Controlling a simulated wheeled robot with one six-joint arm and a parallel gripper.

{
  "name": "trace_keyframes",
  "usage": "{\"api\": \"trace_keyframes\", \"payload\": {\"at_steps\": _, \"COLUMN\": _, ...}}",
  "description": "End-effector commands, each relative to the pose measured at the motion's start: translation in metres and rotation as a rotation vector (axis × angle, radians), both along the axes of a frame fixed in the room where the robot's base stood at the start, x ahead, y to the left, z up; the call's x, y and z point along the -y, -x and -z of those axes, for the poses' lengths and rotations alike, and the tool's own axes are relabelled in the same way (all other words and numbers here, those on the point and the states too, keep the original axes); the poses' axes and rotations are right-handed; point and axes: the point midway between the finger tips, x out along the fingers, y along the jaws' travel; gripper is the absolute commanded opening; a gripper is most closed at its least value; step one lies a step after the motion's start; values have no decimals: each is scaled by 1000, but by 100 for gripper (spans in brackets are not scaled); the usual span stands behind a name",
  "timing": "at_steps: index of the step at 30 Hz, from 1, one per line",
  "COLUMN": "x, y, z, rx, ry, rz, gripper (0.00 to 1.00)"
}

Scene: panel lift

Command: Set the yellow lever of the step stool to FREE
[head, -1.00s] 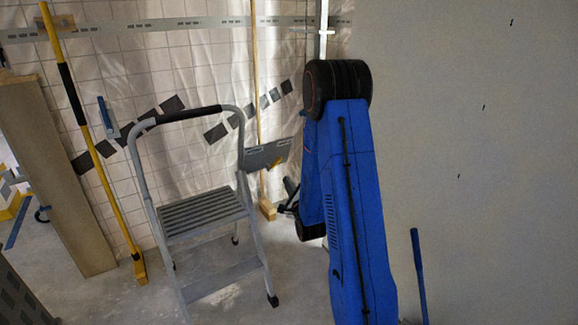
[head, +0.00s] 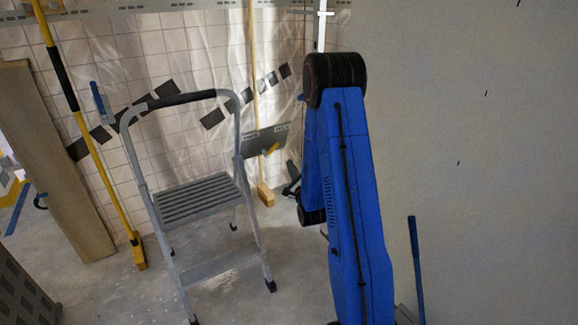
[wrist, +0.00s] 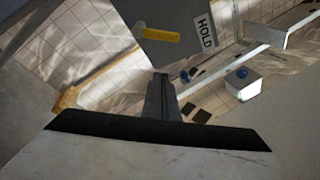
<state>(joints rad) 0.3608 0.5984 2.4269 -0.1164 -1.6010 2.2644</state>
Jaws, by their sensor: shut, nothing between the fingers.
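The grey step stool (head: 200,197) stands open left of centre in the head view. A dark grey plate (head: 253,147) is at its right side and carries the yellow lever (head: 270,149). In the wrist view the plate (wrist: 185,12) fills the top middle. The yellow lever (wrist: 160,35) lies across it, its right end pointing towards a label reading HOLD. No FREE label is readable. My gripper (wrist: 160,77) is shut and empty, its tips a little below the lever in the wrist picture and apart from it. In the head view it is small, dark and partly hidden by my arm.
A yellow-handled broom (head: 95,150) and a wide board (head: 60,165) lean at the left. A wooden-handled broom (head: 265,193) stands behind the plate by the tiled wall. A plain wall (head: 500,180) closes the right. Bare floor (head: 110,295) shows left of the stool.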

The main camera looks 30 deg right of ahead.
Motion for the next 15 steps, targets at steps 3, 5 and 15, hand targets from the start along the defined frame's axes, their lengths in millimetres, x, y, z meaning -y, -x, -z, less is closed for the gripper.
{"api": "trace_keyframes", "payload": {"at_steps": 3, "x": 5, "y": -21, "z": -4, "rx": 3, "ry": 1, "rz": 0, "gripper": 0}}
{"api": "trace_keyframes", "payload": {"at_steps": 5, "x": 7, "y": -30, "z": -5, "rx": 3, "ry": 1, "rz": 0, "gripper": 0}}
{"api": "trace_keyframes", "payload": {"at_steps": 15, "x": 19, "y": -78, "z": -12, "rx": 0, "ry": 1, "rz": -1, "gripper": 0}}
